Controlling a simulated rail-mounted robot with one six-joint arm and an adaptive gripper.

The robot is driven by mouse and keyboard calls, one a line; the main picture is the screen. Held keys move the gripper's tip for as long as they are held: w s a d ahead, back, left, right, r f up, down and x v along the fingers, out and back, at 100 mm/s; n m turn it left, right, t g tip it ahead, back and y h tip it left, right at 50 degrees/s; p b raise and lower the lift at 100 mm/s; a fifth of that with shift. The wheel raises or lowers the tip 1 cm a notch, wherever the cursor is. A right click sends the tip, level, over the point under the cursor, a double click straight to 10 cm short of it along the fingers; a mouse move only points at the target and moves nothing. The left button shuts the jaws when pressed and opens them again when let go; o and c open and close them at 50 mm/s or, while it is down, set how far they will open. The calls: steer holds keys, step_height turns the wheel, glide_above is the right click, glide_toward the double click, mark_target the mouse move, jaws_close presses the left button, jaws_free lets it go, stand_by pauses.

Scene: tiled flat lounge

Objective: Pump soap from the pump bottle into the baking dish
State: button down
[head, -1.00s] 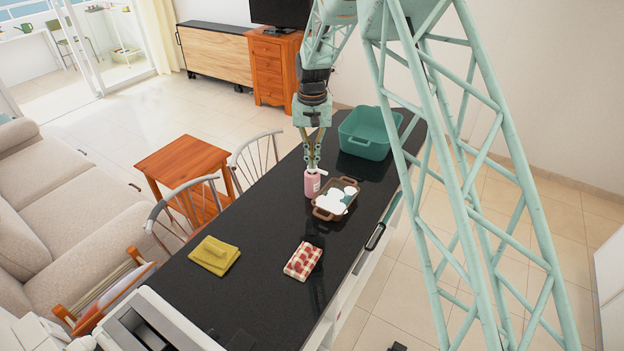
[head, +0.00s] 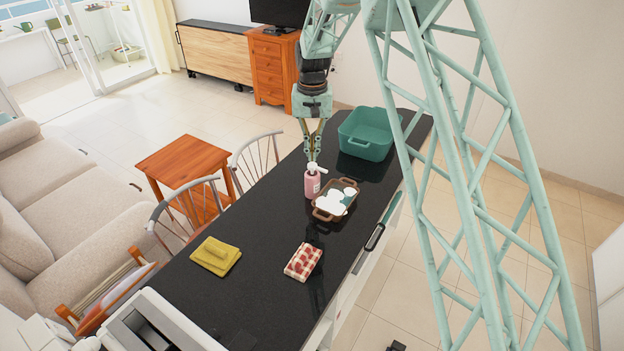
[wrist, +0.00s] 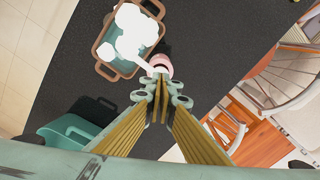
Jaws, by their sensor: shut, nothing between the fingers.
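The pink pump bottle (head: 312,185) stands upright on the black counter, its white pump head (head: 316,168) up and its spout pointing right towards the dish. In the wrist view the bottle (wrist: 160,61) is partly hidden by my fingers. The brown-rimmed baking dish (head: 318,212) sits just right of the bottle. White rounded, foam-like lumps (head: 331,202) lie in it; they also show in the wrist view (wrist: 134,28). My gripper (head: 313,158) is shut and empty, pointing down right over the pump head. I cannot tell whether the fingertips touch it.
A teal tub (head: 366,144) stands behind the dish. A yellow cloth (head: 212,262) and a red-and-white patterned item (head: 303,261) lie nearer on the counter (head: 262,258). Chairs (head: 190,208) line the left side. The counter between bottle and yellow cloth is clear.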

mark_target(312, 164)
steer(key=shift+r+p, duration=0.35)
steer(key=shift+r, duration=0.65)
steer(key=shift+r, duration=0.15)
steer(key=shift+r+m+p, duration=0.4)
steer(key=shift+r+m, duration=0.55)
steer(key=shift+m, duration=0.55)
steer(key=shift+r+m+p, duration=0.4)
steer(key=shift+r+m, duration=0.55)
steer(key=shift+m, duration=0.55)
steer(key=shift+f, duration=0.25)
steer(key=shift+f+b, duration=1.45)
steer(key=shift+f, duration=1.6)
steer(key=shift+f+b, duration=0.8)
steer(key=shift+f, duration=0.95)
